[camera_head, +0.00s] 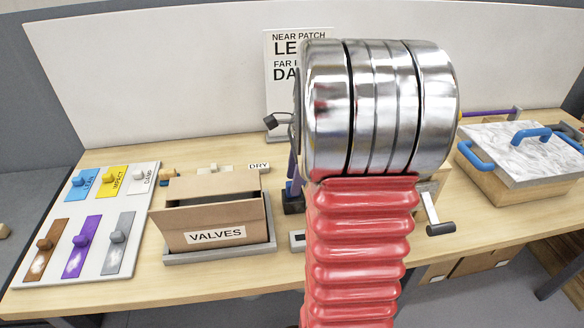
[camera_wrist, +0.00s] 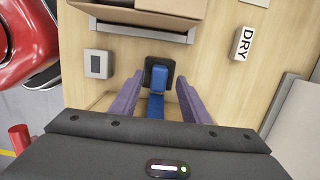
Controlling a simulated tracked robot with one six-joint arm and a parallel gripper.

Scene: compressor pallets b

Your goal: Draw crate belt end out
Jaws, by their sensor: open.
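My gripper (camera_wrist: 160,79) is open in the wrist view, with its two purple fingers apart. Between and just beyond the fingertips is a blue tab (camera_wrist: 159,76) on a dark square base. A blue strip (camera_wrist: 155,106) lies in line with it, nearer my wrist; I cannot tell if the two are joined or which is the belt end. In the head view the dark base (camera_head: 293,206) shows beside my red arm, which hides most of this spot. A wooden crate edge (camera_wrist: 101,101) shows at the left finger.
The open VALVES box (camera_head: 199,226) stands left of my arm in a grey tray. A board with coloured tags (camera_head: 85,224) lies further left. A marble-topped box (camera_head: 515,153) with blue handles is at right. A small grey plate (camera_wrist: 98,63) lies near my fingers.

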